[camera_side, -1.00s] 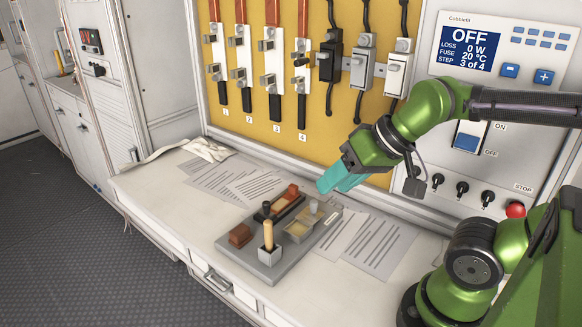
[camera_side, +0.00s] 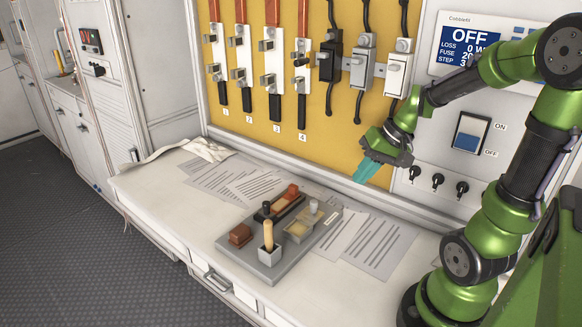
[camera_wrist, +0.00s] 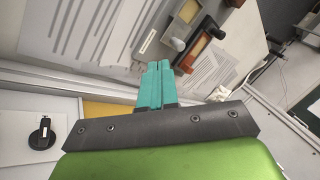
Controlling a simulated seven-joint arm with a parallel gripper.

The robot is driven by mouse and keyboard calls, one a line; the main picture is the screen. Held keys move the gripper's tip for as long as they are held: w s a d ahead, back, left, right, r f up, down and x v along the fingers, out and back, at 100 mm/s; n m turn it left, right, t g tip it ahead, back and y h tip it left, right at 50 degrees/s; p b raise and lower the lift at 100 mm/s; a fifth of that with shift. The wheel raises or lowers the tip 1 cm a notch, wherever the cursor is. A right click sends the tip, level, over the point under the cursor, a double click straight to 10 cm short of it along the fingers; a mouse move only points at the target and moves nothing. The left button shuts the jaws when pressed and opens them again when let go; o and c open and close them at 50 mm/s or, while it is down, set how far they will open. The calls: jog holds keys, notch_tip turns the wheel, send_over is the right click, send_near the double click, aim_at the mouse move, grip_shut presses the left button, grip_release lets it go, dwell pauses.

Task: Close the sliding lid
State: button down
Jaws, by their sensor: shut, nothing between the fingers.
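A grey tray (camera_side: 276,272) on the bench carries a long dark box (camera_side: 266,216) with a red-brown block (camera_side: 292,191) at its far end; part of its tan inside shows. Beside it stands a box with tan compartments (camera_side: 299,229) and a grey knob. I cannot tell for certain which piece is the sliding lid. In the wrist view the dark box with its orange inside (camera_wrist: 204,46) is at the upper right. My gripper (camera_side: 364,178) hangs in the air right of and behind the tray, teal fingers shut and empty, touching nothing. Its fingers also show in the wrist view (camera_wrist: 158,66).
A wooden-handled tool (camera_side: 268,236) stands in a holder, with a red-brown block (camera_side: 240,234) beside it. Printed sheets (camera_side: 375,246) lie around the tray. The yellow switch panel (camera_side: 285,133) rises behind the bench. A blue ON/OFF switch (camera_side: 468,140) is to the right.

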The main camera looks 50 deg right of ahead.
jog(key=d+f+n+t, duration=0.1)
jog(key=d+f+n, duration=0.1)
jog(key=d, duration=0.4)
jog(key=n, duration=0.2)
send_near(310, 211)
jog(key=shift+t+y, duration=0.3)
jog(key=shift+y, duration=0.1)
jog(key=d+f, duration=0.1)
jog(key=w+d+f, duration=0.1)
jog(key=f, duration=0.1)
jog(key=shift+w+d+f, duration=0.2)
jog(key=shift+w+f, duration=0.05)
jog(key=shift+f, duration=0.1)
jog(key=shift+w+a, duration=0.2)
jog(key=shift+a, duration=0.2)
